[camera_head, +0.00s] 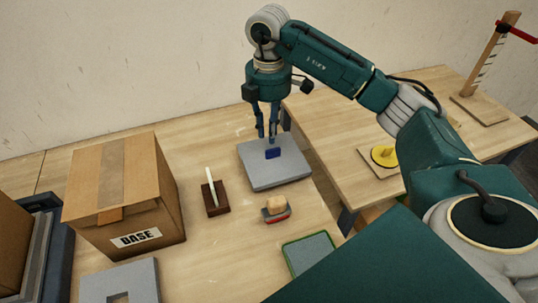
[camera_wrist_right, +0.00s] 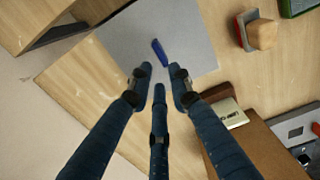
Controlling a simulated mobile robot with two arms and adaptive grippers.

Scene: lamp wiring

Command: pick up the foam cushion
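A grey slab with a square cut-out (camera_head: 118,283), likely the foam cushion, lies on the table at the bottom left of the head view. It is partly cut off by the frame edge. It seems to show at the right edge of the wrist view, too small to be sure. A plain grey slab (camera_head: 262,178) lies below my right gripper (camera_head: 267,135), with a small blue piece (camera_head: 273,152) on it. In the wrist view the right gripper's fingertips (camera_wrist_right: 160,76) are apart and empty, above the slab beside the blue piece (camera_wrist_right: 160,52). My left gripper is not in view.
A brown holder with a white strip (camera_head: 215,198), a tan block (camera_head: 276,202) on a red and grey base, and a green-rimmed tray (camera_head: 308,253) sit nearby. A second table (camera_head: 360,125) stands right.

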